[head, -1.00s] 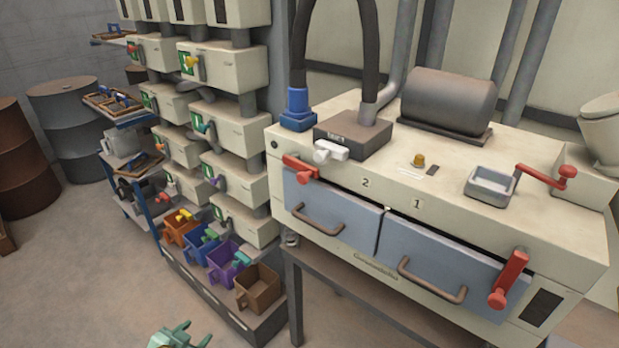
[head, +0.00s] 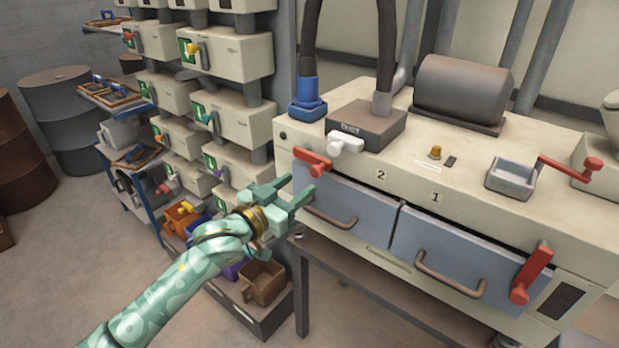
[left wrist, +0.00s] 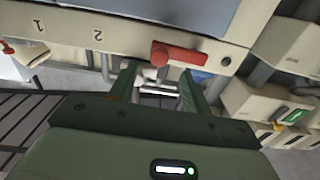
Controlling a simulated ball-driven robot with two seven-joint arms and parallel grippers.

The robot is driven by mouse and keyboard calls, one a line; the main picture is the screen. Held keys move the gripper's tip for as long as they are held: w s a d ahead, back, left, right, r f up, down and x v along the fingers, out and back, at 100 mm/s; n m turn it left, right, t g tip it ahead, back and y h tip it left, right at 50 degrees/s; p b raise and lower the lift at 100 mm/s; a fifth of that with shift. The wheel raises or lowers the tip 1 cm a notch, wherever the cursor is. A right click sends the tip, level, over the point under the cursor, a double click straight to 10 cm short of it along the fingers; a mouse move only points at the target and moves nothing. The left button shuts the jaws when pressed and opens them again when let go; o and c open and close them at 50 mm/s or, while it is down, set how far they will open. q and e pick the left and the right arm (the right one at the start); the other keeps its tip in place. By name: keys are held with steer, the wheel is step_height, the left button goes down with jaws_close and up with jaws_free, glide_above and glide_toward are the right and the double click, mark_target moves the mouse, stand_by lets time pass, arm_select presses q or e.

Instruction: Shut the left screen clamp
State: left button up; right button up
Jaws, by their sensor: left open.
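The left screen clamp (head: 313,161) is a red lever at the upper left corner of the machine's front, above drawer 2. It lies slanted across the top edge there. It also shows in the left wrist view (left wrist: 182,57), just beyond the fingertips. My left gripper (head: 296,190) is open and empty, a little below and left of this clamp, apart from it. In the left wrist view its two fingers (left wrist: 157,82) stand apart. The right red clamp (head: 532,272) hangs slanted down at the right end of the front. My right gripper is not in view.
Two grey-blue drawers, the left one (head: 345,212) and the right one (head: 450,262), have bar handles. A white lever (head: 346,144) sits close above the left clamp. A rack of bins (head: 235,120) stands left of my gripper. A brown bin (head: 263,284) is below it.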

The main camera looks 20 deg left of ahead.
mark_target(313, 174)
arm_select(q)
steer(key=x, duration=0.4)
steer(key=shift+w+d, duration=0.15)
steer(key=shift+w, duration=0.05)
steer(key=shift+w+d+b, duration=0.1)
steer(key=shift+w+b, duration=0.2)
steer(key=shift+w, duration=0.1)
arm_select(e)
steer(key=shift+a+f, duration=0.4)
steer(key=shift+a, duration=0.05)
arm_select(q)
steer(key=shift+c, duration=0.2)
jaws_close()
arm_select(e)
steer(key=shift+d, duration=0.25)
